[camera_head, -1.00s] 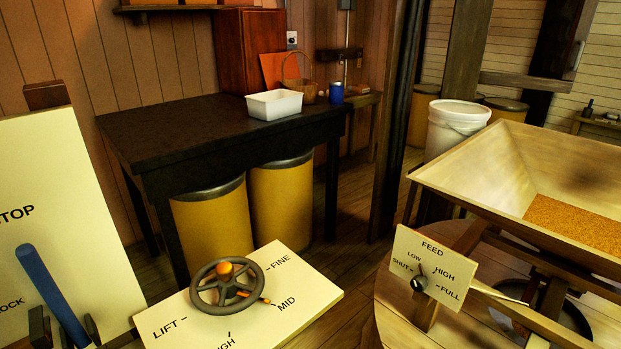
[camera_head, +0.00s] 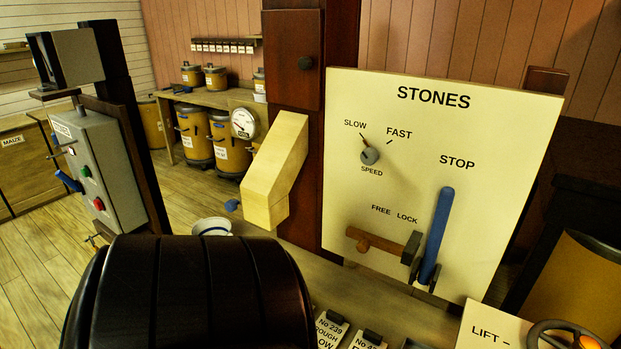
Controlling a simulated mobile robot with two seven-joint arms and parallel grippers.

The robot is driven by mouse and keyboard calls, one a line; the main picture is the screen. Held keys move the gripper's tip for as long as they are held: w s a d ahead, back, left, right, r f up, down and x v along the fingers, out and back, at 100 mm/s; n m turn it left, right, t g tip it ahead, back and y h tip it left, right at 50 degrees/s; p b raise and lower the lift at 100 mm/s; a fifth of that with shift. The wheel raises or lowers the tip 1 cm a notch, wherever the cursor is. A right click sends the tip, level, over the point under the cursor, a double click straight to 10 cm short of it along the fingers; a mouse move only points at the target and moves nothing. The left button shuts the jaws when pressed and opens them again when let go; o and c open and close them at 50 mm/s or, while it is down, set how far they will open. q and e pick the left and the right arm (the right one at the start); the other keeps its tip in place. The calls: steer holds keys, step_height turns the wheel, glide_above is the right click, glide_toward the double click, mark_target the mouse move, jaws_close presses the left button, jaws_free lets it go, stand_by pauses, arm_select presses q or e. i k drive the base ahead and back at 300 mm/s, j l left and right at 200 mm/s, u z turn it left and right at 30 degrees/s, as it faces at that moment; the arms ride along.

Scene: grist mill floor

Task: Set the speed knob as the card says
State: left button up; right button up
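The speed knob (camera_head: 370,156) is a small round grey knob on the cream STONES panel (camera_head: 490,130). SLOW is marked at its upper left, FAST at its upper right and SPEED below. Its pointer seems to aim up and left, toward SLOW. Two cards (camera_head: 328,334) lie at the bottom edge under dark clips. The left one reads "No 239", "ROUGH" and what looks like "SLOW", partly cut off. The right card (camera_head: 369,342) is mostly cut off by the frame edge. Neither of my grippers shows.
A blue lever (camera_head: 436,235) and a wooden FREE/LOCK latch (camera_head: 385,245) sit low on the panel. A dark slatted rounded body (camera_head: 185,295) fills the lower left. A grey button box (camera_head: 100,165) stands at left, a wooden chute (camera_head: 275,172) left of the panel, a handwheel (camera_head: 570,338) lower right.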

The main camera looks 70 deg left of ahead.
mark_target(370, 157)
steer(key=l+u, duration=0.1)
steer(key=u, duration=0.35)
steer(key=l+u, duration=0.1)
steer(key=u, duration=0.35)
steer(key=l+u, duration=0.1)
steer(key=u, duration=0.75)
steer(key=k+l+u, duration=0.1)
steer(key=u, duration=0.35)
